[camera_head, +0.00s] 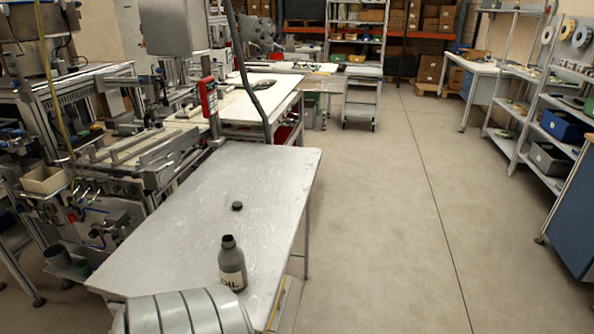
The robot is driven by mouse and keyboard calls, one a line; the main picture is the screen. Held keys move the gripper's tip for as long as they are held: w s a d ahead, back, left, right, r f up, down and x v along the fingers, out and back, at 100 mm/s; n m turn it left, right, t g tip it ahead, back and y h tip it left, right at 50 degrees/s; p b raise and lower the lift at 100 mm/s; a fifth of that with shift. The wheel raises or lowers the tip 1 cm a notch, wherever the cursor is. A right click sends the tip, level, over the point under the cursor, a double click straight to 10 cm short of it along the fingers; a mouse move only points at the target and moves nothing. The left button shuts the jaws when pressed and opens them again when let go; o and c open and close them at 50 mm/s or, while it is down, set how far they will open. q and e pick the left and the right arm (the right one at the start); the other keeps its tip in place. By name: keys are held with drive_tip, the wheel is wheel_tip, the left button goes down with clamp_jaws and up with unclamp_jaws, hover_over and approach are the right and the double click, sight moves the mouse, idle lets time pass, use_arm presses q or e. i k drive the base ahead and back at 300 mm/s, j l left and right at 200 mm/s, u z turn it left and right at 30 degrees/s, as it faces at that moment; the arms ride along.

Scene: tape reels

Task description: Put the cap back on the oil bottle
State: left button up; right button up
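A dark grey oil bottle (231,266) with a pale label reading "OIL" stands upright near the front of a light grey table (215,180). Its neck looks dark at the top, with no cap seen on it. A small round black cap (237,206) lies on the same table, behind the bottle and apart from it. Neither of my grippers shows in the head view.
Large grey rounded bands (185,314) fill the table's front edge, close to the bottle. A machine frame (110,200) with rails borders the table's left side. Open floor (400,200) lies to the right, with shelves (550,120) beyond. The table's middle is mostly clear.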

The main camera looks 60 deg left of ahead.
sight(231, 259)
drive_tip(key=i+l+u, duration=0.1)
drive_tip(key=i, duration=0.25)
drive_tip(key=i+l+u, duration=0.1)
drive_tip(key=i, duration=0.25)
drive_tip(key=i+u, duration=0.2)
drive_tip(key=u, duration=0.2)
drive_tip(key=i+u, duration=0.2)
drive_tip(key=u, duration=0.2)
drive_tip(key=i+l+u, duration=0.1)
drive_tip(key=u, duration=0.3)
drive_tip(key=i+l+u, duration=0.15)
drive_tip(key=u, duration=0.25)
drive_tip(key=i+u, duration=0.2)
drive_tip(key=u, duration=0.2)
drive_tip(key=i+l+u, duration=0.15)
drive_tip(key=u, duration=0.25)
drive_tip(key=i+l+u, duration=0.15)
drive_tip(key=u, duration=0.3)
drive_tip(key=i+l+u, duration=0.15)
drive_tip(key=u, duration=0.25)
drive_tip(key=l+u, duration=0.4)
drive_tip(key=i+l+u, duration=0.2)
drive_tip(key=l+u, duration=0.15)
drive_tip(key=i+l+u, duration=0.1)
drive_tip(key=l+u, duration=0.25)
